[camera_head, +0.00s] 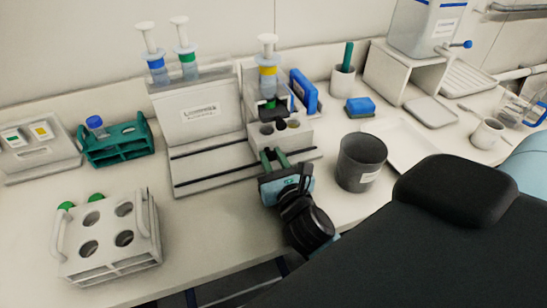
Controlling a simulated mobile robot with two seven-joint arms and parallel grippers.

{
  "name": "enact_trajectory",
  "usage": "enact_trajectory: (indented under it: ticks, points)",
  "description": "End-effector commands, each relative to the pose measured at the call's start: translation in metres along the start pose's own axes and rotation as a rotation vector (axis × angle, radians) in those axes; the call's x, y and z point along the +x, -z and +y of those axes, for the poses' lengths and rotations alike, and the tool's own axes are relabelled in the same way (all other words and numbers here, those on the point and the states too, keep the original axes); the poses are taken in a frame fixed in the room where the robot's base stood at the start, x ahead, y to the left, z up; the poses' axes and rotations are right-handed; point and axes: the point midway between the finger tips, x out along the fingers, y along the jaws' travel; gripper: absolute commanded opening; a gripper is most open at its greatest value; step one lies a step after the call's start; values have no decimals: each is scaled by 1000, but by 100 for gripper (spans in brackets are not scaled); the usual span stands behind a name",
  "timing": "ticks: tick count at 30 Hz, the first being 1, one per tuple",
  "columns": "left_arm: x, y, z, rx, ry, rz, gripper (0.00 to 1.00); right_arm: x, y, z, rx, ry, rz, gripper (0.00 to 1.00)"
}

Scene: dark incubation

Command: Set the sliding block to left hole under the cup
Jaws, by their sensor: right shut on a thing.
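The sliding block (298,136) is pale, with two round holes in its top, and sits at the right end of the slotted rail base. Its left hole (267,128) looks dark and its right hole (293,124) olive. A small black cup-like part (269,104) sits above and behind the block, under the yellow-banded syringe (268,68). The left hole looks nearer below it, but I cannot tell the exact alignment. My right gripper (275,157) is at the block's front and shut on it; the contact is partly hidden. My left gripper is not in view.
The rail base (210,172) extends left of the block. A dark grey beaker (361,160) stands close to the right of my gripper. A pale tube rack (108,238) and a teal rack (115,143) stand at left. The bench between them and the rail is mostly clear.

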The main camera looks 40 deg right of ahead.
Motion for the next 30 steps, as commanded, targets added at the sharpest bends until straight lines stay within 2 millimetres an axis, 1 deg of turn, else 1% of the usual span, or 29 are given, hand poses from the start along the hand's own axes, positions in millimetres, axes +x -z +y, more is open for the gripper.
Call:
enact_trajectory:
  ticks: [5,18,19,23,24,30]
  points:
    - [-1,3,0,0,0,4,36,0,0,0,0,0,1,0]
    - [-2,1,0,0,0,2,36,0,1,-3,-4,7,2,0]
    - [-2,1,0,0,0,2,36,0,1,-3,-4,7,2,24]
    - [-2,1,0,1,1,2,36,0,0,-2,-4,6,1,41]
    - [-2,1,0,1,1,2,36,0,0,-2,-3,5,1,45]
    - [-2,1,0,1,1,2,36,0,0,-1,-1,2,1,45]
